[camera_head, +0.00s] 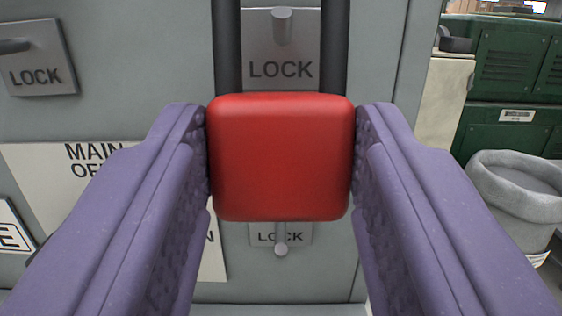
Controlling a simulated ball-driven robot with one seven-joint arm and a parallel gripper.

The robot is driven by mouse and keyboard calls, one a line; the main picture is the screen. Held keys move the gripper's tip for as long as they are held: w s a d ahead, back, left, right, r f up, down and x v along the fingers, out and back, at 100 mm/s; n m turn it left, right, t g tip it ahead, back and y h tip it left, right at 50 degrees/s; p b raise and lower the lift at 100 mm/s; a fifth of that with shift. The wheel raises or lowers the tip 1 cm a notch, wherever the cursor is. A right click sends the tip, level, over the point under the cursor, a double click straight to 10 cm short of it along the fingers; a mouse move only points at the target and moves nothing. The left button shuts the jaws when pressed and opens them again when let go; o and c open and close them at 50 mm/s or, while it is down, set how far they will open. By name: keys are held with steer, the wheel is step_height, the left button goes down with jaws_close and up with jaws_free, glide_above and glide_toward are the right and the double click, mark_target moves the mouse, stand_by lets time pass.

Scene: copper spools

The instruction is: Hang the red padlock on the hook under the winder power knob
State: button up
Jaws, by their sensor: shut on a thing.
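The red padlock (281,158) is in the middle of the view, upright, with its two dark shackle legs (334,45) rising out of the top of the picture. My gripper (281,165) has purple fingers pressed on the left and right sides of its body. Behind the shackle a LOCK plate (281,74) with a grey hook peg (282,25) shows between the legs. I cannot tell whether the shackle touches that peg; its top is out of view. The winder power knob is not recognizable in this view.
Another LOCK plate with a peg (42,75) is at upper left, and a smaller one (281,237) is below the padlock. A grey cabinet panel (150,60) fills the back. A grey bin (515,195) and green lockers (515,80) stand at right.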

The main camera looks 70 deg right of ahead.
steer(key=shift+f+x, duration=0.2)
steer(key=shift+x, duration=1.05)
steer(key=shift+w+d+f+b, duration=0.25)
steer(key=shift+d+f+b, duration=0.35)
steer(key=shift+d+f, duration=0.1)
steer(key=o, duration=1.4)
